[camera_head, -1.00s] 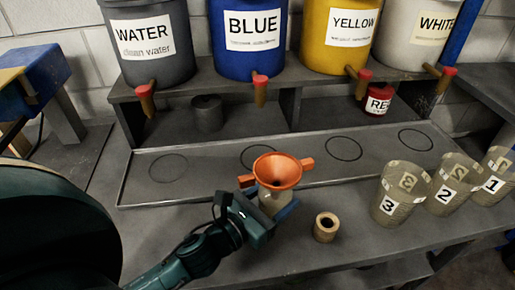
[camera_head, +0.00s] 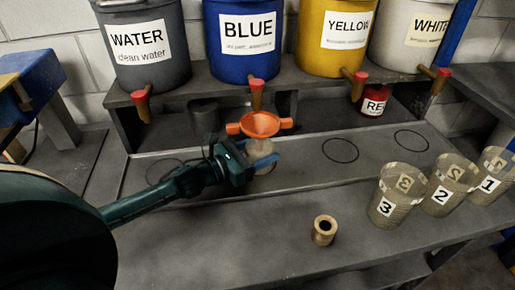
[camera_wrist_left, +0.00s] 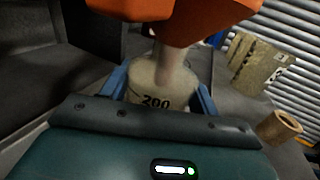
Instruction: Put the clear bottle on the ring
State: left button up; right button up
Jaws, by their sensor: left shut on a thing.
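My left gripper (camera_head: 262,163) is shut on the clear bottle (camera_head: 264,150), which is upright with an orange funnel (camera_head: 260,124) in its mouth. In the left wrist view the bottle (camera_wrist_left: 158,82) shows a "200" mark between the two blue fingers. The bottle is at the second drawn ring from the left, below the blue tank's tap. The gripper and bottle hide most of that ring, and I cannot tell whether the bottle touches the tray. Other rings (camera_head: 340,150) and (camera_head: 411,140) are drawn to the right. My right gripper is not in view.
Tanks of water (camera_head: 143,45), blue (camera_head: 247,38), yellow (camera_head: 335,35) and white (camera_head: 418,32) stand behind, with taps overhanging the tray (camera_head: 300,178). Numbered cups (camera_head: 388,197) stand at right. A tan hollow cylinder (camera_head: 324,230) stands on the front bench.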

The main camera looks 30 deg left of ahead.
aim_at(257, 145)
pick_arm(q)
jog(key=shift+w+a+b, duration=0.45)
jog(key=shift+w+a, duration=0.5)
jog(key=shift+w, duration=0.3)
jog(key=shift+w+a, duration=0.25)
jog(key=shift+w, duration=0.05)
jog(key=shift+s+f+b, duration=0.1)
jog(key=shift+f+b, duration=0.35)
jog(key=shift+f, duration=0.1)
jog(key=shift+d+f, duration=0.1)
jog(key=shift+f, duration=0.05)
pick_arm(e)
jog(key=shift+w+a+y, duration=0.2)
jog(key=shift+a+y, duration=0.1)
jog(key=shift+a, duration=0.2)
pick_arm(q)
jog(key=shift+f, duration=0.15)
jog(key=o, duration=1)
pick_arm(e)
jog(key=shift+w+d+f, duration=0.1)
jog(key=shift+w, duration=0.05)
